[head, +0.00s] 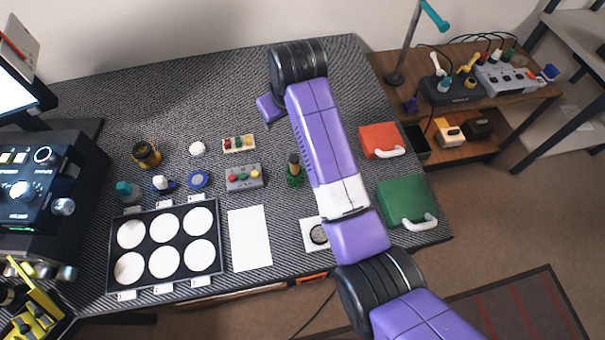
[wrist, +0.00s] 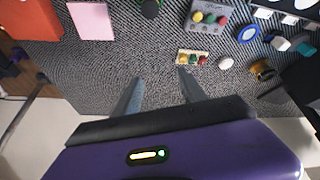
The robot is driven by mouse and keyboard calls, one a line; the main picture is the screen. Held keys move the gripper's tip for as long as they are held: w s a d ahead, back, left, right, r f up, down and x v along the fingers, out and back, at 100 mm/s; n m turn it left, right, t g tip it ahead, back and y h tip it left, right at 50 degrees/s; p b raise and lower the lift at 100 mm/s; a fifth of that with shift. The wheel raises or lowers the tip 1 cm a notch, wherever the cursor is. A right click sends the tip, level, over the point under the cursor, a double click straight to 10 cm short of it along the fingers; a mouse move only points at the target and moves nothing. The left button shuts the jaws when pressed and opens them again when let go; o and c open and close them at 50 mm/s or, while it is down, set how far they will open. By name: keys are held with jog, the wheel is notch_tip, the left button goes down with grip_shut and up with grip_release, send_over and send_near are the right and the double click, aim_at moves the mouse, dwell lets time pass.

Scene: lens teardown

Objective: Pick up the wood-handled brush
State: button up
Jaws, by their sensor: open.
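A small upright thing with a brown top (head: 294,159) and a green lower part stands mid-table in the head view, just left of my arm. It looks like the wood-handled brush, possibly in a green holder; I cannot tell where one ends. A dark green round shape (wrist: 149,8) at the top edge of the wrist view may be the same thing, cut off. My gripper (wrist: 158,92) is open and empty, its two fingers apart over bare grey table mat. In the head view the fingers are not clearly visible behind my wrist at the table's back.
A small tray of coloured pieces (wrist: 193,58) lies just beyond the right finger. A grey button box (head: 244,177) stands left of the brown-topped thing. Red (head: 380,138) and green (head: 405,200) cases lie right of my arm. A pink sheet (wrist: 91,21) lies beside the red case.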

aim_at(295, 159)
jog(key=s+d+f+g, duration=0.1)
jog(key=s, duration=0.1)
jog(key=s+d+f+g+h, duration=0.1)
jog(key=s+f, duration=0.1)
jog(key=s, duration=0.1)
jog(key=shift+s+d+f+g, duration=0.25)
jog(key=shift+s+d+g, duration=0.1)
jog(key=shift+d+g, duration=0.05)
jog(key=shift+s+d+f, duration=0.1)
jog(key=shift+s+f, duration=0.05)
jog(key=shift+f, duration=0.1)
jog(key=shift+w+d+f+p, duration=0.1)
jog(key=shift+w+f+p, duration=0.1)
jog(key=shift+f, duration=1)
jog(key=shift+w+f+p, duration=0.1)
jog(key=shift+f+p, duration=0.15)
jog(key=shift+f, duration=1)
jog(key=shift+w+d+f+p, duration=0.1)
jog(key=shift+w+f+p, duration=0.1)
jog(key=shift+f, duration=1)
grip_shut()
